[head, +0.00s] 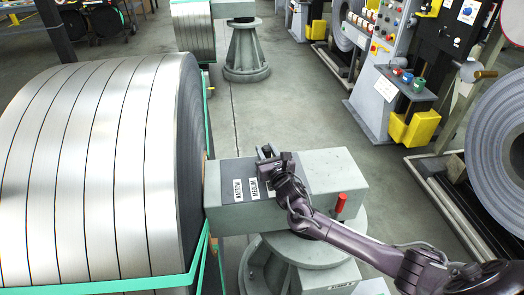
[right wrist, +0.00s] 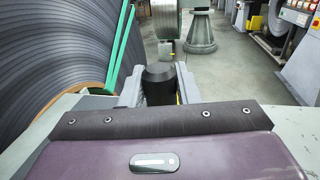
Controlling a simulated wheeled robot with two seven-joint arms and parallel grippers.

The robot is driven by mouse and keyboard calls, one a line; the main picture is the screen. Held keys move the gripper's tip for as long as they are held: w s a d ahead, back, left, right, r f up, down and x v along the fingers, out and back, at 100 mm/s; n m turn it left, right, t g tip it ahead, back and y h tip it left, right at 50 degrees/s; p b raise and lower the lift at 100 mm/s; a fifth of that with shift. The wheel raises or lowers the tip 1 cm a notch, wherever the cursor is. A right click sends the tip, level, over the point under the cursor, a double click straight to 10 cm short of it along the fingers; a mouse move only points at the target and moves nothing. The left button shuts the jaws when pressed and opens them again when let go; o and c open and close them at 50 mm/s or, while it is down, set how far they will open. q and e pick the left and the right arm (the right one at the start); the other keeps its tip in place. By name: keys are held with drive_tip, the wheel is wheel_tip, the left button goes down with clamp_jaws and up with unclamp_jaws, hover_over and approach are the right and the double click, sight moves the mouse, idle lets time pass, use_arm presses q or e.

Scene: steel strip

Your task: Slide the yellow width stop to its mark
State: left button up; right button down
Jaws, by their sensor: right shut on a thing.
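My right gripper (head: 266,152) is over the top of a grey-green block (head: 335,172). In the right wrist view its two grey fingers (right wrist: 158,88) are shut on a black knob (right wrist: 159,76), one on each side. A thin sliver of yellow shows beside the knob, between the fingers; the rest of the yellow width stop is hidden by my gripper. On the block's dark plate, white labels reading NARROW (head: 238,190) and MEDIUM (head: 254,189) lie left of my gripper. A further label beside them is partly covered. My left gripper is not in view.
A large slit steel coil (head: 90,170) with green straps stands close on the left of the block. A control cabinet (head: 375,75) is at the back right. Open floor lies behind the block.

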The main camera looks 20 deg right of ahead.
drive_tip(key=c, duration=1.1)
unclamp_jaws()
drive_tip(key=shift+s, duration=0.1)
drive_tip(key=shift+s+a+f, duration=0.1)
drive_tip(key=shift+s, duration=0.2)
drive_tip(key=s, duration=0.2)
drive_tip(key=s+b, duration=0.1)
drive_tip(key=s, duration=0.4)
drive_tip(key=shift+a, duration=0.25)
drive_tip(key=shift+s, duration=0.1)
